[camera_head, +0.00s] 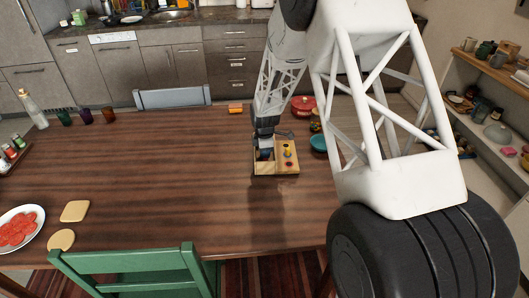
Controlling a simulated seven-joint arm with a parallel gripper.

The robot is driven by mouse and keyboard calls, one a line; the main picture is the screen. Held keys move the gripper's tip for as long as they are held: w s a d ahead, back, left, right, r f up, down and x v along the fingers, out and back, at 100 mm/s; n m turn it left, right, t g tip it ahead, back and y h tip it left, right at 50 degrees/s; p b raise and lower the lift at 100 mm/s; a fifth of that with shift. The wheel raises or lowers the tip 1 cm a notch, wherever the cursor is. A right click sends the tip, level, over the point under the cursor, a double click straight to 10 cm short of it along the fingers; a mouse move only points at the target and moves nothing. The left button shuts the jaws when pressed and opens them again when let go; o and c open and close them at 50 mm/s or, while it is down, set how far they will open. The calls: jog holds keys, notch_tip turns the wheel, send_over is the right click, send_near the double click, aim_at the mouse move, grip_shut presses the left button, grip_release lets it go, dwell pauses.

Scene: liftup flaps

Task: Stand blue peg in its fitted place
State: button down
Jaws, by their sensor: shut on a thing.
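A small wooden box (276,172) lies on the table, with an open compartment on its left and a board on its right. A yellow peg (288,150) stands on the board, and a dark red spot (289,163) shows in front of it. My gripper (264,147) points down over the left compartment. It is shut on a small blue piece, which looks like the blue peg (265,155), low at or inside the compartment. The gripper hides most of the peg, so I cannot tell its tilt or whether it touches the floor.
A teal bowl (319,143), a red pot (303,105) and a jar (315,121) stand right of the box. An orange block (235,108) lies behind it. A green chair (130,262) stands at the front.

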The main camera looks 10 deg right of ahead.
dwell(0.3)
jog(key=c, duration=1)
grip_release()
jog(key=shift+f, duration=0.1)
notch_tip(320, 180, up, 12)
dwell(0.5)
